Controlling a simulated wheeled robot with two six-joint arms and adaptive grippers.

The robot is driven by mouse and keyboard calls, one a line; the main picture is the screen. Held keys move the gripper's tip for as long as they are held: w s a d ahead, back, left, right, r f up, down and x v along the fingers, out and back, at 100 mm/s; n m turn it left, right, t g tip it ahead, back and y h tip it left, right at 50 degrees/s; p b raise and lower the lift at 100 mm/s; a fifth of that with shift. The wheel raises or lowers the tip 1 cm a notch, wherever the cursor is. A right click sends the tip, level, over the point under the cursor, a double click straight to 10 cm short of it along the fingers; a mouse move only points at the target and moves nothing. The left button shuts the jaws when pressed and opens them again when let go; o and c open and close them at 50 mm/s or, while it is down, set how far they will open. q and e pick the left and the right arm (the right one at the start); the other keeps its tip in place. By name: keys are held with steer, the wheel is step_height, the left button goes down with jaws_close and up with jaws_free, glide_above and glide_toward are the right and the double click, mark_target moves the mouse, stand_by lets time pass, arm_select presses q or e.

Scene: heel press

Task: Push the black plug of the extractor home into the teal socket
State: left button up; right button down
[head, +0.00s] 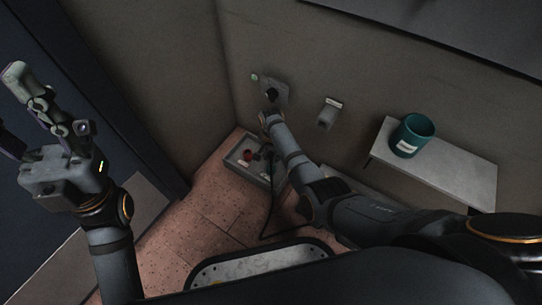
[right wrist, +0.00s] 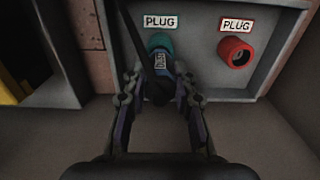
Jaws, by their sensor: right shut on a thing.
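In the right wrist view my right gripper (right wrist: 158,84) is shut on the black plug (right wrist: 157,93), one finger on each side of it. The plug's front points at the teal socket (right wrist: 160,41), under a white PLUG label. Plug and socket are in line and meet, but how deep the plug sits cannot be told. A black cable (right wrist: 133,38) runs from the plug up past the panel. My left gripper (head: 12,106) is open and empty at the far left.
A grey shelf (head: 465,180) holds a teal pot (head: 412,135). Small fixtures (head: 328,114) are on the wall.

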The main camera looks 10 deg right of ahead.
steer(key=shift+f+b, duration=0.55)
steer(key=shift+f, duration=0.15)
steer(key=c, duration=1)
jaws_free()
steer(key=shift+r, duration=0.1)
step_height(320, 180, up, 12)
steer(key=shift+f, duration=0.1)
